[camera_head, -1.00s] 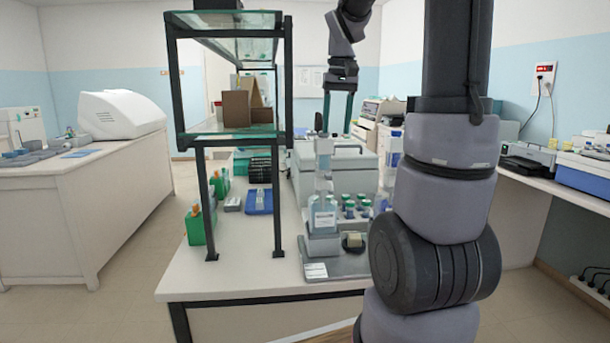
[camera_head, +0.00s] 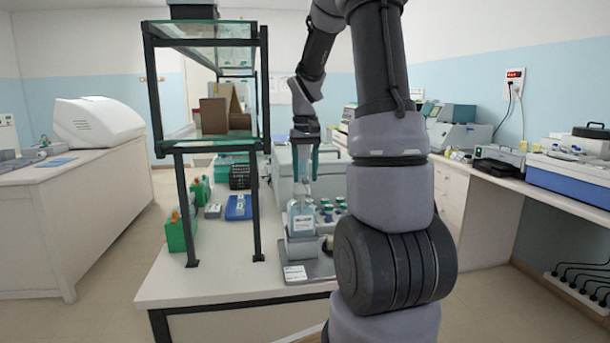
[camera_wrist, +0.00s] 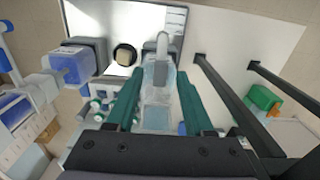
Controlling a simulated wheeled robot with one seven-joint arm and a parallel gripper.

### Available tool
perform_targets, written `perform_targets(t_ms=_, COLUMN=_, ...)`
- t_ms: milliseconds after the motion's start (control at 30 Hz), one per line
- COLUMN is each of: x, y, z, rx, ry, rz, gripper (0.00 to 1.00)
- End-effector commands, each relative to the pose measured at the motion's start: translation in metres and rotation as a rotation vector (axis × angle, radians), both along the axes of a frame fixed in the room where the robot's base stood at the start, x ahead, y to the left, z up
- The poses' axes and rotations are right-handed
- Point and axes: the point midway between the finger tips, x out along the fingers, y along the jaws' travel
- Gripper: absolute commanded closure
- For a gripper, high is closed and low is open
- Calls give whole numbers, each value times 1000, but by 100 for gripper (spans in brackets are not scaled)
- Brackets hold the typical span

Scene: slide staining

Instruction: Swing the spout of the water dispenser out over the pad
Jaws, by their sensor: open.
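The water dispenser (camera_head: 302,218) is a clear bottle with a pale label, standing on a grey base at the bench's front. In the wrist view I look down on it (camera_wrist: 157,95), and its pale spout (camera_wrist: 162,45) extends toward the steel tray. The small beige pad (camera_wrist: 125,55) lies left of the spout, with a gap between them. My gripper (camera_head: 306,172) is open above the dispenser. In the wrist view its teal fingers (camera_wrist: 160,78) lie on either side of the bottle. I cannot tell whether they touch it.
The steel tray (camera_head: 308,272) sits under the dispenser at the bench edge. A blue bottle (camera_wrist: 70,66) stands left of the pad in the wrist view. Black shelf posts (camera_head: 255,205) rise close by on the other side. Several small capped bottles (camera_head: 327,208) stand behind, partly hidden by my arm.

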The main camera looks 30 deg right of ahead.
Motion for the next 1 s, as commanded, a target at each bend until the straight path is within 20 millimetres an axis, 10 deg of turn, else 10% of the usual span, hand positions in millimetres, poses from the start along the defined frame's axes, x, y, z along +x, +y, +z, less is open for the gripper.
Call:
perform_targets(t_ms=367, x=0, y=0, z=-6, rx=0, ry=0, rz=-1, gripper=48)
perform_targets(t_ms=500, x=0, y=0, z=-6, rx=0, ry=0, rz=-1, gripper=100)
perform_targets(t_ms=1000, x=0, y=0, z=-6, rx=0, ry=-1, rz=0, gripper=100)
